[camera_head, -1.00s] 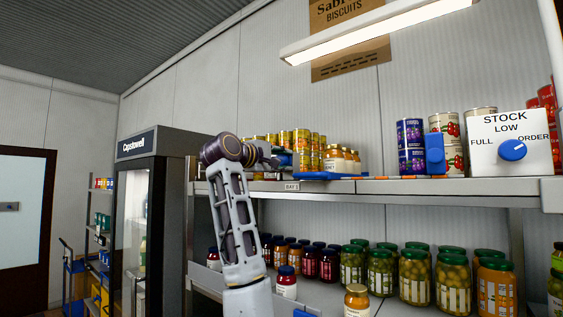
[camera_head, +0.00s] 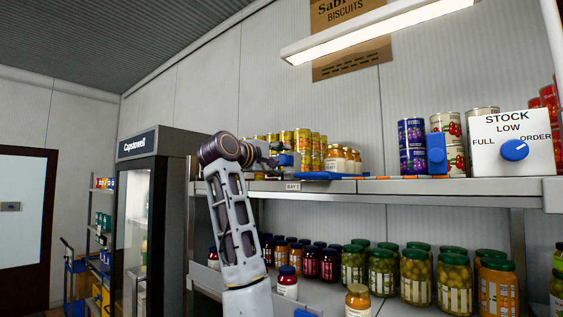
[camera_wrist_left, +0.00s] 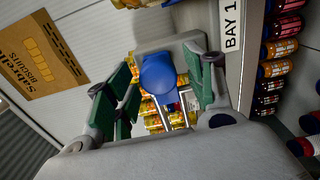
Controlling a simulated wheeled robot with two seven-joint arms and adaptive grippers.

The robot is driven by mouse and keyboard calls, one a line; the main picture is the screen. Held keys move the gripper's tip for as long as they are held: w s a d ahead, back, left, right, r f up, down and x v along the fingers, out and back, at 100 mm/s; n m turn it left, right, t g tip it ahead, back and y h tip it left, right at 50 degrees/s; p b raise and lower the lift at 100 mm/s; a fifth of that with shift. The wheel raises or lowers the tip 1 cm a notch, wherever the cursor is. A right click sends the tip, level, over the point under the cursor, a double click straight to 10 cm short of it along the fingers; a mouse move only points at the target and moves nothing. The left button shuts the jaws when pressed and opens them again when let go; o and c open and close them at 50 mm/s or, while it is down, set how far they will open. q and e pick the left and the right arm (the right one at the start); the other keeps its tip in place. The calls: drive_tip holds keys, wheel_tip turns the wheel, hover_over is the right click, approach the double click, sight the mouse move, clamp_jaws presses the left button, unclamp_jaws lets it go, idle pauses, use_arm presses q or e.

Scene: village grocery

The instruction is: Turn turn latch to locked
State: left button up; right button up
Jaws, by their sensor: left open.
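A blue round knob with a short lever (camera_wrist_left: 157,75), which looks like the turn latch, shows in the left wrist view. It lies between the green-padded fingers of my left gripper (camera_head: 280,157), with a gap visible on both sides. The gripper is open. In the head view it is at the left end of the upper shelf, beside a small blue part (camera_head: 292,160). The latch's markings and its exact turn angle cannot be read. My right gripper is in neither view.
The upper shelf (camera_head: 395,187) carries yellow cans (camera_head: 302,141) and jars (camera_head: 337,159) close behind the gripper. A white stock dial box (camera_head: 485,158) and a blue block (camera_head: 436,154) stand farther right. Jars fill the lower shelf. A fridge (camera_head: 150,215) stands at left.

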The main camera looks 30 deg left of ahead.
use_arm(q)
drive_tip(key=s+a, duration=0.1)
drive_tip(key=s, duration=1)
idle(0.6)
